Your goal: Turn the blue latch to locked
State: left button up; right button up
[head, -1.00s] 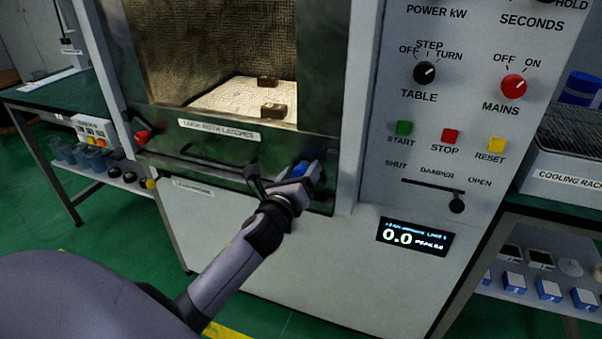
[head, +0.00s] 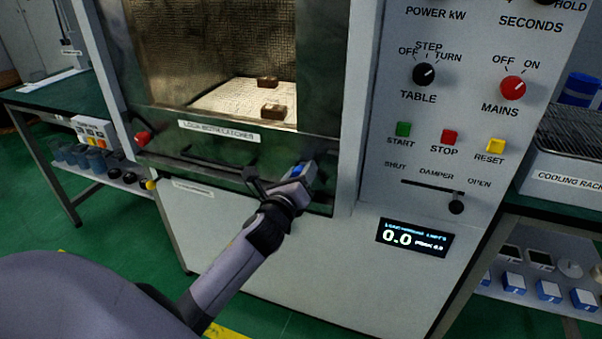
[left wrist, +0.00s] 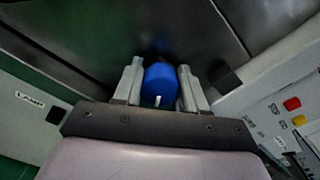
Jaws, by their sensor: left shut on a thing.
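The blue latch (left wrist: 160,84) is a rounded blue knob with a short white mark, low on the right side of the dark door frame. It sits between the two fingers of my left gripper (left wrist: 160,88) in the left wrist view. In the head view my left gripper (head: 305,174) is at the lower right of the door, and only a little blue of the latch (head: 297,171) shows there. My left gripper is shut on the latch. A red latch (head: 142,138) is at the lower left of the door. My right gripper is not seen.
The door has a handle bar (head: 215,163) and a label (head: 218,132) about latches. The control panel (head: 385,130) with knobs and buttons is to the right. Two dark blocks (head: 274,110) sit inside the chamber. Benches stand on both sides.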

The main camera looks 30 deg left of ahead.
pick_arm(q)
jog(key=n, duration=0.4)
jog(key=shift+a+p, duration=0.1)
jog(key=shift+p, duration=0.25)
jog(key=n, duration=0.5)
jog(key=shift+p, duration=0.35)
jog(key=n+p, duration=0.1)
jog(key=n, duration=0.3)
jog(key=shift+f+n, duration=0.1)
jog(key=shift+n, duration=1)
jog(key=shift+f+n+p, duration=0.1)
jog(key=shift+n+p, duration=0.25)
jog(key=shift+n, duration=0.55)
jog(key=o, duration=1)
jog(key=shift+o, duration=0.2)
jog(key=shift+s, duration=0.15)
